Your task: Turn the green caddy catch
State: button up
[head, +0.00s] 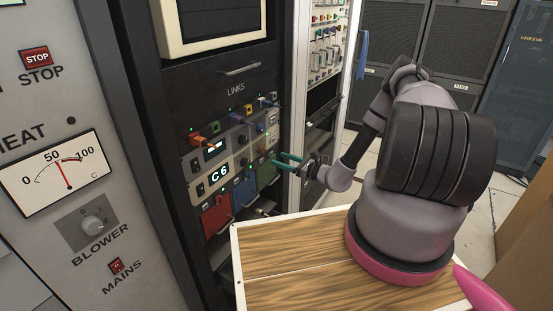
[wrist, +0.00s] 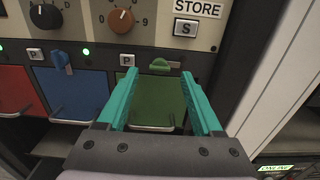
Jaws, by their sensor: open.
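The green caddy catch (wrist: 158,66) is a small green knob with a handle lying roughly level, at the top of the green caddy (wrist: 150,97) in the wrist view. The green caddy (head: 267,173) also shows in the head view, low at the right of the rack. My gripper (wrist: 158,75) is open and empty. Its teal fingers point at the rack, one on each side of the catch in the picture. I cannot tell how far the tips are from the panel. In the head view my gripper (head: 288,159) is in front of the green caddy, and its catch is hard to make out.
To the left are the blue caddy (wrist: 75,92) with its blue catch (wrist: 60,60) and the red caddy (wrist: 14,90). An orange-brown knob (wrist: 121,21) and an S button (wrist: 186,29) sit above. A wooden tabletop (head: 290,250) lies below my arm.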

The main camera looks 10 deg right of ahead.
aim_at(272, 155)
jog(key=shift+x, duration=1.5)
grip_shut()
